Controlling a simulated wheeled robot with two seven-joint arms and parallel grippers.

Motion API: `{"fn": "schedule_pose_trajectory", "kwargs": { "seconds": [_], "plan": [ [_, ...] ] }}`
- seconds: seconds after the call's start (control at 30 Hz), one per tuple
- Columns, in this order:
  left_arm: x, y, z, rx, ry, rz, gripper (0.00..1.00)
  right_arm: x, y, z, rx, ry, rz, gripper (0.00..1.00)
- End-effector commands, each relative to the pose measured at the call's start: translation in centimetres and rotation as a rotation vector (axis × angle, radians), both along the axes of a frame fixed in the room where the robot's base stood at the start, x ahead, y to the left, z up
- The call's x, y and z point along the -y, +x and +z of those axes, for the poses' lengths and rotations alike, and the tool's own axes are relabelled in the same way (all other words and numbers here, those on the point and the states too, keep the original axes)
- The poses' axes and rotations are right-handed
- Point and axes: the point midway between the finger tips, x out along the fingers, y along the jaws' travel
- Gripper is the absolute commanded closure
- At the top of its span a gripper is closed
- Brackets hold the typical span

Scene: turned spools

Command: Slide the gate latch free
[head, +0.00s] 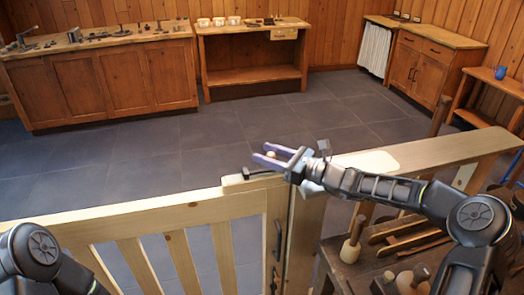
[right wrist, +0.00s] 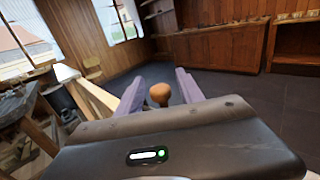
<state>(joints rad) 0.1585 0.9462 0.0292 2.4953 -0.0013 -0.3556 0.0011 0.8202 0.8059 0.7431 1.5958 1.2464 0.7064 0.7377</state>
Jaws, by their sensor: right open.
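The wooden gate (head: 150,215) stands across the front in the head view, its top rail meeting a post at centre. The latch (head: 235,179) is a pale wooden bar with a dark bracket at the rail's right end. A small round wooden knob (head: 271,154) shows at my right gripper (head: 260,153). In the right wrist view the knob (right wrist: 159,93) stands between the two pale purple fingers of the right gripper (right wrist: 160,84), with gaps on both sides. That gripper is open. My left arm shows at lower left, but its gripper is out of view.
A dark vertical handle (head: 277,240) is on the gate below the latch. A workbench (head: 370,258) with mallets and wooden pieces stands right of the post. Beyond the gate, the tiled floor (head: 200,145) is clear up to cabinets along the back wall.

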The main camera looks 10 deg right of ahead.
Motion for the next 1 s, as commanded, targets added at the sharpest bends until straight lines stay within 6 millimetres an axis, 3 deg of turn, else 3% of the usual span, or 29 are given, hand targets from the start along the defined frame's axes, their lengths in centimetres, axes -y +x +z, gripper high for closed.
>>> {"fn": "schedule_pose_trajectory", "kwargs": {
  "seconds": [0.2,0.47,1.0],
  "plan": [
    [0.0,-0.01,0.34,0.0,0.0,0.0,0.64,-1.35,1.16,-0.01,-0.001,0.001,0.0,0.56],
    [0.01,-0.01,0.31,0.0,0.0,0.0,0.64,-1.37,1.2,-0.04,-0.001,-0.001,0.0,0.57],
    [0.0,-0.01,0.32,0.0,0.0,0.0,0.64,-1.34,1.18,-0.04,-0.001,-0.001,0.0,1.0]
  ]
}}
